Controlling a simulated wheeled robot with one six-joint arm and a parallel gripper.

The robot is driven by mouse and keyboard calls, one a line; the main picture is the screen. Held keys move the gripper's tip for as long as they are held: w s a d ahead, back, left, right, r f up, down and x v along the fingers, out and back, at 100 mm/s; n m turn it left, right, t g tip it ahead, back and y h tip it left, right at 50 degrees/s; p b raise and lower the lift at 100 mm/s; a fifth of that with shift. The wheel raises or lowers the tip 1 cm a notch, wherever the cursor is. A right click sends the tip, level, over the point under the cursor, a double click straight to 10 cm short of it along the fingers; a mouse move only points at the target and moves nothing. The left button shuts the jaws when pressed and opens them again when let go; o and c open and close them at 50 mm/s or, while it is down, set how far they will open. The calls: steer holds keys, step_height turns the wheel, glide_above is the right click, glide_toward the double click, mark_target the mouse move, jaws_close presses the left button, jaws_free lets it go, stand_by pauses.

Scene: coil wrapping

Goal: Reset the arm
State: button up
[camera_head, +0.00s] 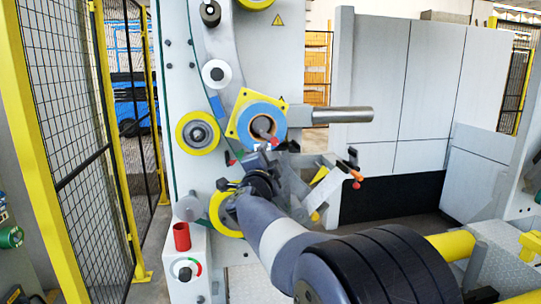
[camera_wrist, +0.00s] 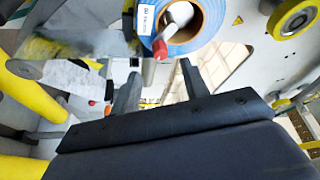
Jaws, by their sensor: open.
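My arm reaches up from the bottom of the head view, with my gripper (camera_head: 264,150) in front of the wrapping machine's blue-rimmed roll (camera_head: 247,120). In the wrist view, my gripper (camera_wrist: 160,82) shows two dark fingers set well apart, with nothing held between them. The blue roll (camera_wrist: 207,22) is beyond the fingertips at the top, with a white label on its side. A red-tipped rod (camera_wrist: 162,48) stands out in front of the roll's core. Contact between gripper and roll cannot be told.
A grey machine panel (camera_head: 185,100) carries yellow rollers (camera_head: 197,133). A metal bar (camera_head: 340,115) juts right from it. Yellow-framed mesh fencing (camera_head: 65,110) stands left. A red cylinder (camera_head: 181,237) sits on a control box. A yellow bar (camera_head: 452,245) lies at lower right.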

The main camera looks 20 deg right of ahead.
mark_target(274, 143)
steer(key=shift+s+a+f, duration=0.1)
steer(key=shift+s+a, duration=0.25)
steer(key=shift+s, duration=0.15)
steer(key=p+x, duration=0.2)
steer(key=x, duration=0.8)
steer(key=shift+w+d+p, duration=0.15)
steer(key=shift+d+p, duration=0.15)
steer(key=shift+w+d, duration=0.1)
steer(key=shift+w, duration=0.1)
steer(key=shift+s, duration=0.1)
